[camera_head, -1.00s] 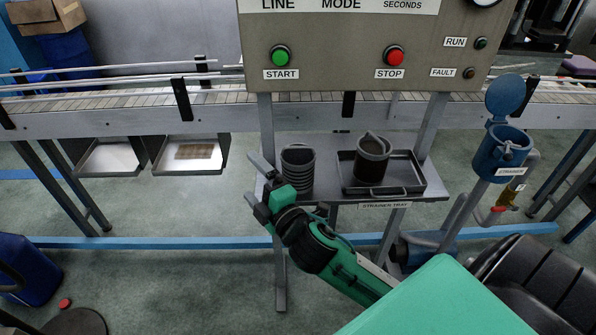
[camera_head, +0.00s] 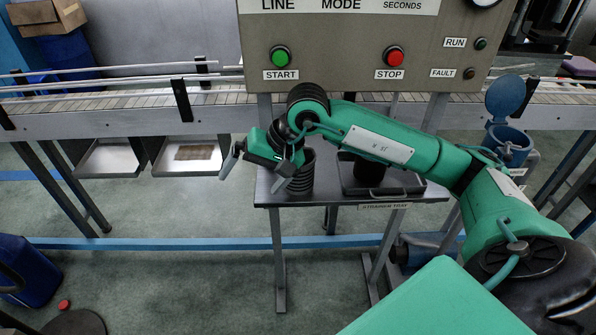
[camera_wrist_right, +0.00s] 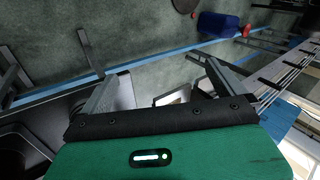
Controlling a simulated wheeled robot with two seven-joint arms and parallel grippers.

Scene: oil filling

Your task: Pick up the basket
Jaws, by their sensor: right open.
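A dark cylindrical basket (camera_head: 369,171) stands in the strainer tray (camera_head: 408,189) on the small grey shelf; my right arm hides its top and handle. A dark ribbed cup (camera_head: 303,182) stands on the shelf left of the tray, partly behind my right gripper. My right gripper (camera_head: 256,172) is open and empty, pointing down and left at the shelf's left end, left of the basket. In the wrist view, its two fingers (camera_wrist_right: 148,55) are spread wide apart with nothing gripped. My left gripper is not in view.
The control panel (camera_head: 340,52) with start and stop buttons hangs above the shelf. A conveyor (camera_head: 130,119) runs behind. A blue strainer housing (camera_head: 508,148) with its lid raised stands at the right. Two metal bins (camera_head: 187,155) sit at the left.

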